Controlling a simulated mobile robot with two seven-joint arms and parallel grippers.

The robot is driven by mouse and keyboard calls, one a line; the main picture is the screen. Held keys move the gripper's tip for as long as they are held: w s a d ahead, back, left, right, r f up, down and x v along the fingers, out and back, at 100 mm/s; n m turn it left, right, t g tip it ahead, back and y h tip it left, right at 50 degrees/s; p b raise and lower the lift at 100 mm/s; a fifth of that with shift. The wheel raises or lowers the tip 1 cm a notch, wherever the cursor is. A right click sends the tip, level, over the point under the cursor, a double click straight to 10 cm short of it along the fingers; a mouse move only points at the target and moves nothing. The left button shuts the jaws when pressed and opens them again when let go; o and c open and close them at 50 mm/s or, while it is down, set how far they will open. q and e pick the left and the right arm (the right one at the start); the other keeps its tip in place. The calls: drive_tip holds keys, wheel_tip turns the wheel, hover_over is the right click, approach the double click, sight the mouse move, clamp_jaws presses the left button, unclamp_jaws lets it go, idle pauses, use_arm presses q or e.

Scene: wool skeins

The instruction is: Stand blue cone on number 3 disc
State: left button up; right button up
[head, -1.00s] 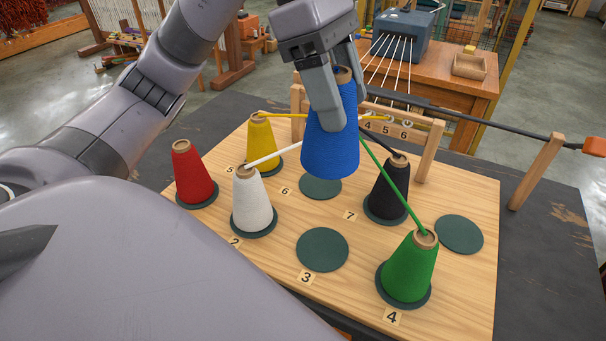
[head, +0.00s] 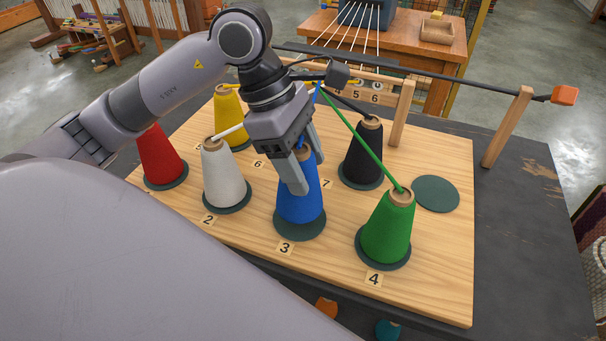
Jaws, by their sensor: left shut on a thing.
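The blue cone (head: 302,203) is upright in my left gripper (head: 304,172), whose fingers are closed around its upper part. The cone is over the dark green disc (head: 300,233) marked with the number 3 tag (head: 286,248). A wide strip of the disc shows in front of the cone's base. I cannot tell whether the base touches the disc or hangs just above it. My right gripper is out of view.
The white cone (head: 223,182) stands left of the blue one, the green cone (head: 388,230) right, and the black cone (head: 364,158) behind right. Red (head: 159,158) and yellow (head: 229,108) cones stand further left. An empty disc (head: 436,194) is at right. Yarn strands run to the rail.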

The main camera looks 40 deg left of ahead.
use_arm(q)
drive_tip(key=shift+f, duration=1.4)
drive_tip(key=shift+f+b, duration=0.2)
drive_tip(key=shift+b, duration=0.1)
drive_tip(key=o, duration=1.5)
drive_tip(key=shift+o, duration=0.2)
drive_tip(key=shift+r, duration=0.1)
